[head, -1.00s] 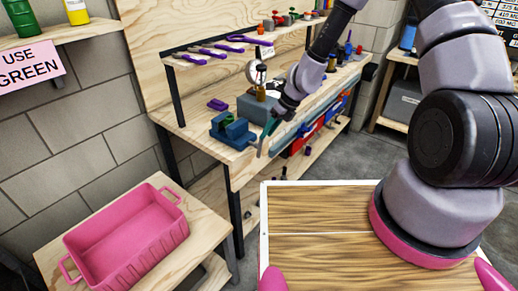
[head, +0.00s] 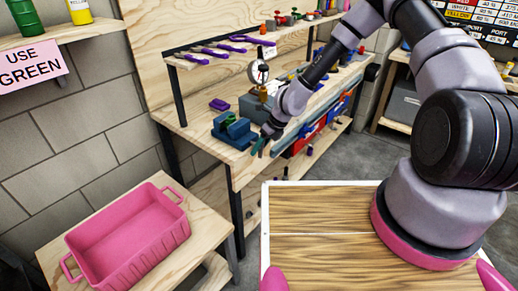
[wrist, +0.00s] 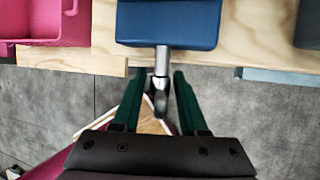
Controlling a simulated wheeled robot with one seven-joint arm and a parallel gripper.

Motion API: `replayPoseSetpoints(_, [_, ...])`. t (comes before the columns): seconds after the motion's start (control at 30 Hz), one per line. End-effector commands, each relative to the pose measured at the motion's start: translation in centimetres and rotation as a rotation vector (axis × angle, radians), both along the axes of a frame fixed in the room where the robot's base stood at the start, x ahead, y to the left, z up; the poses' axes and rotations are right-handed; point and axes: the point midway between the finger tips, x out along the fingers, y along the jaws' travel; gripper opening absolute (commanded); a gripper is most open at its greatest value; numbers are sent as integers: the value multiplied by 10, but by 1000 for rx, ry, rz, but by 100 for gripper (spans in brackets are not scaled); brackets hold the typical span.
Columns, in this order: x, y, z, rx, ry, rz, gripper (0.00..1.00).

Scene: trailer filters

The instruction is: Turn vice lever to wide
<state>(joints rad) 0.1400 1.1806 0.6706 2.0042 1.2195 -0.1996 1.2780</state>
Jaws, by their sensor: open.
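The blue vice (head: 232,130) sits at the front left edge of the wooden workbench. In the wrist view its blue body (wrist: 167,22) is at the top. A silver screw (wrist: 162,60) comes out of it toward me. The vice lever (wrist: 160,103) shows as a short grey bar beyond the end of the screw, seen nearly in line with it. My gripper (wrist: 163,78) is open, with its green fingers on either side of the screw end and lever, apart from both. In the head view my gripper (head: 258,148) is in front of the bench edge, beside the vice.
The bench edge (wrist: 245,52) runs just past my fingertips, with open floor below. A pink crate (head: 125,235) stands on a low table at the left. Purple tools (head: 215,52) lie on the bench shelf.

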Motion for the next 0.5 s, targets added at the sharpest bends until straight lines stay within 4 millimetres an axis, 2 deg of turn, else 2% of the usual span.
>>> replayPoseSetpoints(0.03, [0,0,0,0,0,0,42])
replayPoseSetpoints(0.07, [0,0,0,0,0,0,35])
replayPoseSetpoints(0.1, [0,0,0,0,0,0,20])
replayPoseSetpoints(0.17, [0,0,0,0,0,0,0])
replayPoseSetpoints(0.5, [0,0,0,-9,-12,0,0])
